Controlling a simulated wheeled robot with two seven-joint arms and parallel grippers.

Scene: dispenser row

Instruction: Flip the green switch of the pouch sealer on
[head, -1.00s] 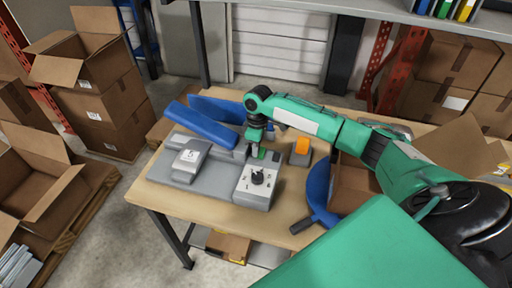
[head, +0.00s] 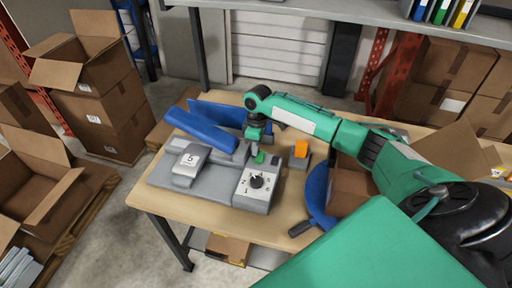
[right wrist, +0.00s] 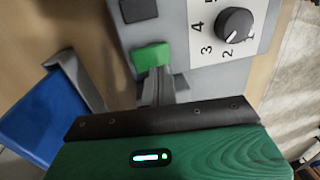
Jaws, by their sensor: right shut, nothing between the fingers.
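The pouch sealer (head: 168,172) is a grey machine on the table, with a white dial panel at its front right. Its green switch (head: 260,158) sits behind the dial; it also shows in the right wrist view (right wrist: 151,57), one end looking raised. I cannot tell its on or off state. My right gripper (head: 251,158) is shut and empty, its fingertips (right wrist: 158,82) close beside the green switch. Whether they touch it is unclear. My left gripper is not in view.
A dark switch (right wrist: 138,10) lies beside the green one, and a black dial knob (right wrist: 236,25) is nearby. An orange-topped block (head: 301,149), a blue round item (head: 318,195) and an open carton (head: 350,190) stand to the right. Blue bars (head: 205,132) lie behind.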

